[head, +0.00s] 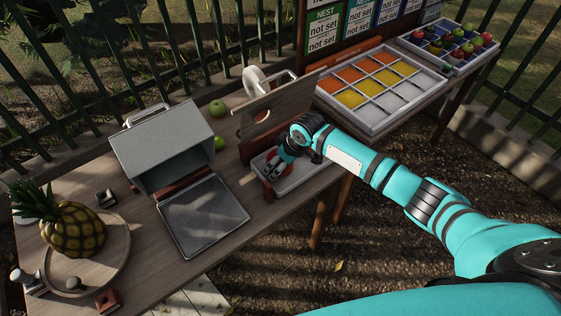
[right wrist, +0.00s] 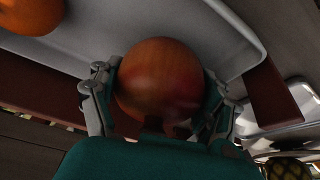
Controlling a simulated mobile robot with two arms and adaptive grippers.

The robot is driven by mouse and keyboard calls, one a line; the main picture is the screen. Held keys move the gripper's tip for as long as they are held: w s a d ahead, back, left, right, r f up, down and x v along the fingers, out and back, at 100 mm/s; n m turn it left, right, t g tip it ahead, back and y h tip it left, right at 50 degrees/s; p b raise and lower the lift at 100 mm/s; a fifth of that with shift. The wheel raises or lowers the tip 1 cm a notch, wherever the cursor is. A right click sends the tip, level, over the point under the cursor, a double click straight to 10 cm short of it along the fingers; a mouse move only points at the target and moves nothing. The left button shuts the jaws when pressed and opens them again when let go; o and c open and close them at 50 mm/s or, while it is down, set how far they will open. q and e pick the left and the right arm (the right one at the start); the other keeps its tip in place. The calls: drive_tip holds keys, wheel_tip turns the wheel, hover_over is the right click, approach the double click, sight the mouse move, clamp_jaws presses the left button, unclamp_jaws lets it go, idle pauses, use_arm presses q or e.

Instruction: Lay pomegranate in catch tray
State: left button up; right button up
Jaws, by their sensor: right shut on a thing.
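The pomegranate (right wrist: 160,78), round and red-orange, is between the fingers of my right gripper (right wrist: 158,98) in the right wrist view. The gripper is shut on it. In the head view my right gripper (head: 272,168) is at the left end of the white catch tray (head: 310,178), low over it; the fruit is mostly hidden there by the gripper. In the right wrist view the tray (right wrist: 225,35) lies behind the pomegranate. I cannot tell whether the fruit touches the tray floor. My left gripper is not in view.
Another orange-red fruit (right wrist: 30,12) lies in the tray. An upright wooden board (head: 275,107) stands behind the tray. A grey metal box (head: 165,145) with an open lid, two green apples (head: 217,107) and a pineapple (head: 72,228) are to the left. A colored grid tray (head: 400,122) is to the right.

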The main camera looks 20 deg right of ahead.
drive_tip(key=shift+f, duration=0.55)
idle(0.9)
drive_tip(key=o, duration=1.3)
drive_tip(key=shift+c, duration=0.2)
drive_tip(key=shift+r, duration=0.1)
wheel_tip(320, 180, up, 9)
drive_tip(key=p, duration=0.9)
